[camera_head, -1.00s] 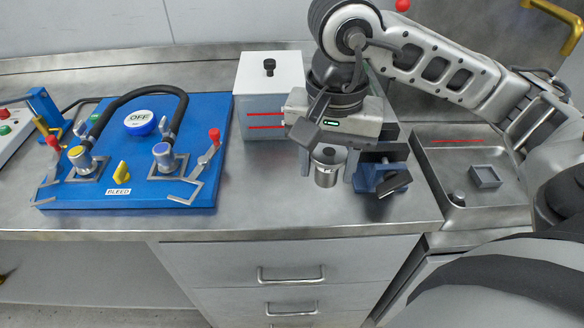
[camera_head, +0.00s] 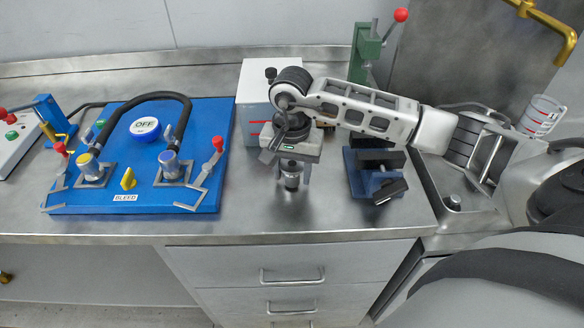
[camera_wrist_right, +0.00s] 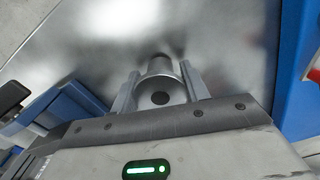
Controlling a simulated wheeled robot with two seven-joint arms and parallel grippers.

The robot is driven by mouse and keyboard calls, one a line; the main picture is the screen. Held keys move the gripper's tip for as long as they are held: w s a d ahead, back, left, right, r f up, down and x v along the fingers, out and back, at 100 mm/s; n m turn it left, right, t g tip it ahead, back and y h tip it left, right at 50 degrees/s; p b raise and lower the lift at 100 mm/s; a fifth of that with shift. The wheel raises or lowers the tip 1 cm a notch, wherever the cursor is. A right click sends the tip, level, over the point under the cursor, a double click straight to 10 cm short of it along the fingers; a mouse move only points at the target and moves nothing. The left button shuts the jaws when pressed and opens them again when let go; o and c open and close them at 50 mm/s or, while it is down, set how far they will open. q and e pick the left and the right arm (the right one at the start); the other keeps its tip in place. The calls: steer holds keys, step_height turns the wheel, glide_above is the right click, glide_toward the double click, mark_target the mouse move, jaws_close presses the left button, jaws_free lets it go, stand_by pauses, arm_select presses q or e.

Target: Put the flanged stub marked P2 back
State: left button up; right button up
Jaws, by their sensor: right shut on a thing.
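My right gripper (camera_head: 291,178) points down over the bare bench between the blue panel and the blue vise. It is shut on a small grey metal cylinder, the flanged stub (camera_head: 292,183), which hangs upright between the fingers. In the right wrist view the stub (camera_wrist_right: 160,88) sits between the two fingers, with a dark round hole facing the camera. No P2 mark is legible on it. The blue panel (camera_head: 130,202) carries two fittings joined by a black hose, one with a yellow top (camera_head: 91,166) and one with a blue top (camera_head: 170,164). My left gripper is out of view.
A blue vise (camera_head: 372,175) stands right of the gripper. A white box (camera_head: 255,90) and a green press with a red knob (camera_head: 366,50) stand behind. A red-tipped lever (camera_head: 217,143) rises at the panel's right. A sink lies farther right.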

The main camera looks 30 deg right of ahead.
steer(key=shift+f+b, duration=0.4)
steer(key=shift+f, duration=0.1)
steer(key=o, duration=1.2)
steer(key=shift+r, duration=0.1)
steer(key=shift+c, duration=0.2)
